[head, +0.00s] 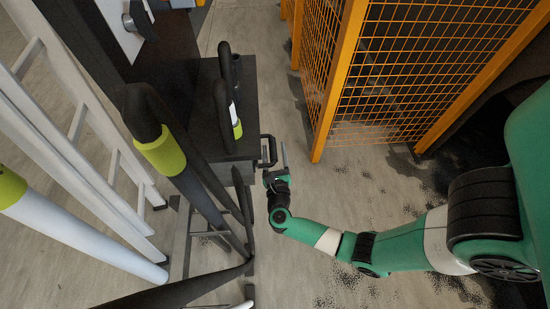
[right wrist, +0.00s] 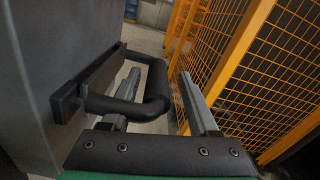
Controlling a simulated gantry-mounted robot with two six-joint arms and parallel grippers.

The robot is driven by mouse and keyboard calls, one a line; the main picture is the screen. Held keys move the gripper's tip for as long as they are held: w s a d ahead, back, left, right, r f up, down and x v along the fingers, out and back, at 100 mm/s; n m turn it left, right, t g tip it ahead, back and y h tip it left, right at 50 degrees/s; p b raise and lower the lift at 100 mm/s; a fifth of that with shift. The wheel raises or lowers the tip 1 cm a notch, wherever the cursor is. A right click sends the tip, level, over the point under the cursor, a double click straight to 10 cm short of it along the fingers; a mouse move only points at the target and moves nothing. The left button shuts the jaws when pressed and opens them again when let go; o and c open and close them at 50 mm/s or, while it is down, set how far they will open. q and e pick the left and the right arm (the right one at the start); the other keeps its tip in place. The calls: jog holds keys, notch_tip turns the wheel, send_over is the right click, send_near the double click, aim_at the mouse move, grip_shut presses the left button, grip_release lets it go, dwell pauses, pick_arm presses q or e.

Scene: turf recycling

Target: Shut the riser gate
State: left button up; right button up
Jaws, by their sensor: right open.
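A black bar handle (head: 268,150) sticks out from the side of a dark box-like structure (head: 240,132). I cannot tell for certain which part is the riser gate; this handled panel (right wrist: 62,55) may be it. My right gripper (head: 277,163) is open at the handle. In the right wrist view, the handle (right wrist: 158,88) loops out from the panel, and its outer bar lies between the two gripper fingers (right wrist: 163,100). The left finger appears to pass inside the loop, partly hidden by the bar. The right finger stands clear of it. My left gripper is not in view.
An orange mesh fence (head: 328,85) stands close beyond and right of my right gripper. Black tubes with yellow-green bands (head: 160,152) and white rails (head: 75,155) fill the left. The floor (head: 335,200) below the fence is open.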

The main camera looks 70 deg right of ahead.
jog(key=p+v, duration=0.2)
jog(key=v, duration=0.9)
jog(key=shift+a, duration=0.1)
